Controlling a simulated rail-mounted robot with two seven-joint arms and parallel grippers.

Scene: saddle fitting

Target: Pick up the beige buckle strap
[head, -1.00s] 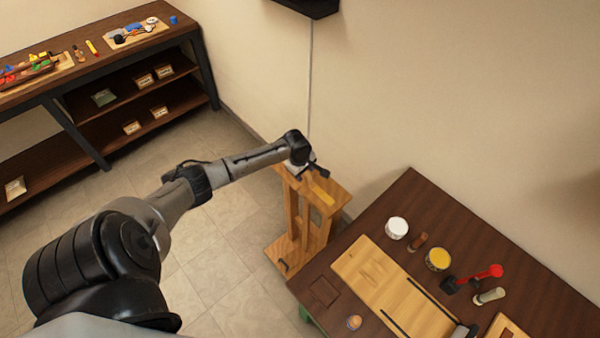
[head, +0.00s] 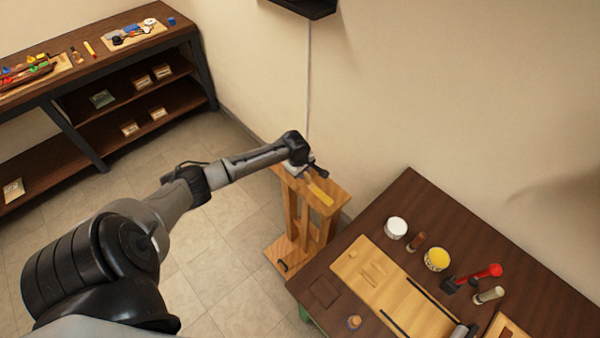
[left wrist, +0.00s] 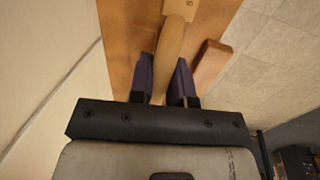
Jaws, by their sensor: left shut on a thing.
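The beige buckle strap (left wrist: 170,43) lies between the two dark purple-blue fingers of my left gripper (left wrist: 165,68) in the left wrist view. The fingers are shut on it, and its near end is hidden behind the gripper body. A pale plate with a small dark mark (left wrist: 182,8) shows at the strap's far end. In the head view my left gripper (head: 312,172) is just over the top of a wooden stand (head: 290,206), and the strap cannot be made out clearly there. My right gripper is in neither view.
A yellow strip (head: 320,195) lies on the stand's top. A brown block (left wrist: 210,64) is right of the fingers. A dark table (head: 420,200) with a wooden board (head: 365,268), jars and tools stands at right. A shelf bench (head: 130,70) stands at left. The wall is close behind the stand.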

